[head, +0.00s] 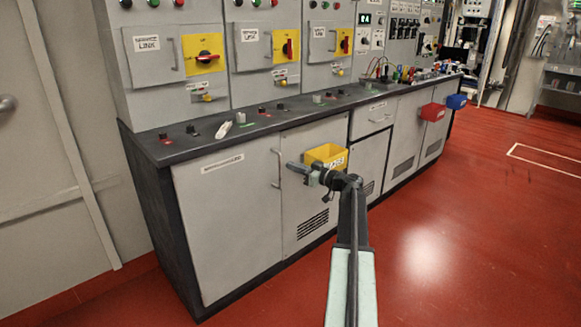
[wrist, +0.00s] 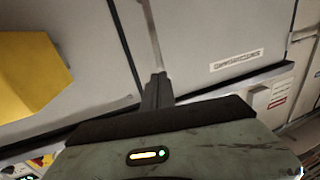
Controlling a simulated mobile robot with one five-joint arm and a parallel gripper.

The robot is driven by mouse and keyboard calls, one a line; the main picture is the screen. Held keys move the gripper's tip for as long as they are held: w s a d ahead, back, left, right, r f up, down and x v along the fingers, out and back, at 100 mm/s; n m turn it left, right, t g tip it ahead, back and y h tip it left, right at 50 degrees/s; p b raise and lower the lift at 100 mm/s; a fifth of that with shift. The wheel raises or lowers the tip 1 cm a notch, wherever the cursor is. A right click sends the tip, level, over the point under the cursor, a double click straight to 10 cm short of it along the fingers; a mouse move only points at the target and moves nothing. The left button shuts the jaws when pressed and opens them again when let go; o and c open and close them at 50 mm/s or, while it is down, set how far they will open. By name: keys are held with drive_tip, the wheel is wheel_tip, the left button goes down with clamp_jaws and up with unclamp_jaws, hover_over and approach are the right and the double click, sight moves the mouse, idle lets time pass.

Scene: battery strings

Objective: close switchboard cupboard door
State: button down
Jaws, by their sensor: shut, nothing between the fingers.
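The switchboard cupboard door (head: 225,220) is a grey panel at the left of the bench front, with a label at its top. It looks flush or nearly flush; I cannot tell whether it is fully closed. In the wrist view the door (wrist: 205,35) fills the upper right, its label upside down. Its upright bar handle (head: 277,168) is near its right edge and also shows in the wrist view (wrist: 151,30). My gripper (head: 290,166) is shut and empty, in front of the door's right edge near the handle. In the wrist view its fingertips (wrist: 158,78) point at the handle; contact is unclear.
A yellow bin (head: 325,155) hangs on the neighbouring door, close to my gripper; it also shows in the wrist view (wrist: 30,70). The dark worktop (head: 240,128) overhangs the doors. Red (head: 433,112) and blue (head: 457,102) bins hang farther right. The red floor (head: 450,220) is clear.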

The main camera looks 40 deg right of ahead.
drive_tip(key=v, duration=1.1)
drive_tip(key=shift+s+f, duration=0.1)
